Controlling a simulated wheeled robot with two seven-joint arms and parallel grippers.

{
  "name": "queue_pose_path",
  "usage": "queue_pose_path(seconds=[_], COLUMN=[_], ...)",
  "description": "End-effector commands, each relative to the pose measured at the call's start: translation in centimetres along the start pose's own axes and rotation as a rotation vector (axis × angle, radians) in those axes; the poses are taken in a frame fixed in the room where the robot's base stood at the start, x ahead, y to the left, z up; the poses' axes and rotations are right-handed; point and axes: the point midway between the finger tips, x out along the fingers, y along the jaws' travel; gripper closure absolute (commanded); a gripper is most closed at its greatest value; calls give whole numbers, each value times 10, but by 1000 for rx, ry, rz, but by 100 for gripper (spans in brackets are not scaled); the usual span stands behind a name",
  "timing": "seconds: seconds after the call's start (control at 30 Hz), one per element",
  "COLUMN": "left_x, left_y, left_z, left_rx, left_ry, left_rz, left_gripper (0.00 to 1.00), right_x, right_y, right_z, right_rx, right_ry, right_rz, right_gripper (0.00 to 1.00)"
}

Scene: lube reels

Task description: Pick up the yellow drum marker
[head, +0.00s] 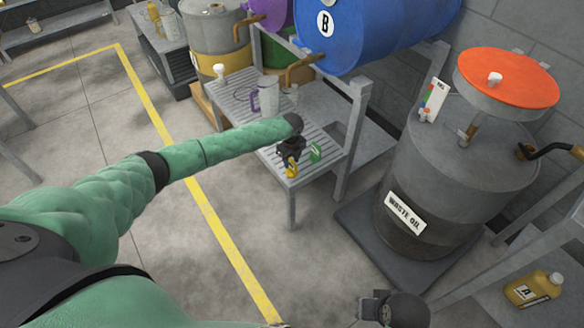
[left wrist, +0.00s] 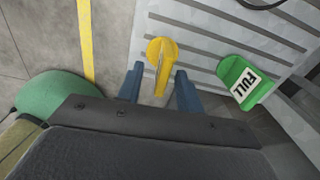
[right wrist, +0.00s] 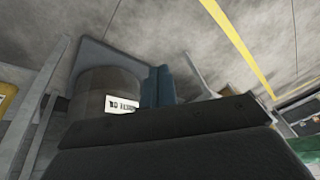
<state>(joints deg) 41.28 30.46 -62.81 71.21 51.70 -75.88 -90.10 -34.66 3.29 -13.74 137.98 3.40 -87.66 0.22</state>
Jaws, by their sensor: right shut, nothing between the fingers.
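The yellow drum marker (head: 291,171) is near the front corner of the slatted metal bench (head: 318,178). In the left wrist view the marker (left wrist: 161,52) has a rounded yellow top and a narrower part running down between my left fingers. My left gripper (left wrist: 159,84) is open around it, with a visible gap on each side. In the head view my left gripper (head: 290,158) is just above the marker and partly hides it. My right gripper (right wrist: 158,88) is shut and empty, away from the bench, with the waste oil drum (right wrist: 108,92) beyond it.
A purple-handled jug (head: 266,95) stands farther back on the bench. The waste oil drum (head: 440,165) with an orange lid is to the right. Open floor lies in front.

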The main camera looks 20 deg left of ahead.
Motion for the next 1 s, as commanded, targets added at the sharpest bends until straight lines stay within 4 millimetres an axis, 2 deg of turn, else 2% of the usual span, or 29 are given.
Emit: queue_pose_path(seconds=[0.1, 0.3, 0.57, 0.7, 0.77, 1.0], left_x=[14, 34, 36, 36, 36, 35], left_y=[-4, -4, -4, -4, -4, -4], left_z=[1, 1, 1, 1, 1, 1], left_rx=[-1, 0, 0, 0, 0, 0], left_ry=[0, 0, 0, 0, 0, 0], left_rz=[1, 1, 0, 0, 0, 0], left_gripper=[64, 64, 64, 91, 100, 100], right_x=[-10, -13, -13, -13, -13, -13], right_y=[4, 7, 8, 8, 8, 7], right_z=[1, 3, 5, 5, 4, 3], right_rx=[5, 9, 10, 10, 9, 9], right_ry=[-16, -30, -36, -34, -33, -30], right_rz=[10, 18, 20, 19, 19, 18], right_gripper=[100, 100, 100, 100, 100, 100])
